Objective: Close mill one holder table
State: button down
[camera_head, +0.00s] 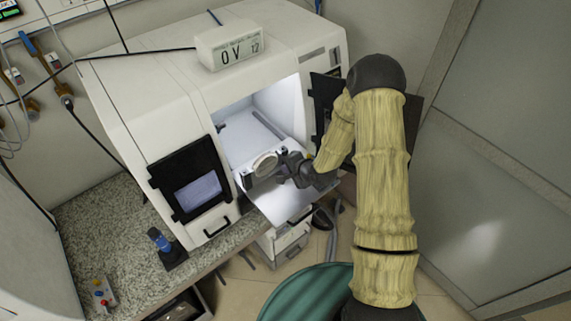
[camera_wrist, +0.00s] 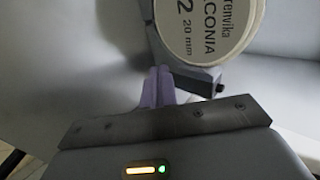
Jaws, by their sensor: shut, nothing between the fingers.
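The mill (camera_head: 170,110) is a white machine on a granite bench, with its lit chamber open at the front. The holder table (camera_head: 290,203) is a pale plate that extends out of the chamber opening. A round white disc (camera_head: 264,164) sits in a holder at the opening. In the wrist view the disc (camera_wrist: 207,25) is labelled zirconia, 20 mm, close above my fingers. My gripper (camera_head: 286,172) is beside the holder, over the table. Its purple fingers (camera_wrist: 157,85) are together and hold nothing. Whether they touch the holder cannot be told.
A dark door (camera_head: 328,100) stands open to the right of the chamber, close to my arm. A black-framed screen (camera_head: 197,188) is on the mill's left front. A blue-topped device (camera_head: 162,243) and a button box (camera_head: 101,293) are on the bench.

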jog(key=shift+w+a, duration=0.15)
jog(key=shift+w, duration=0.15)
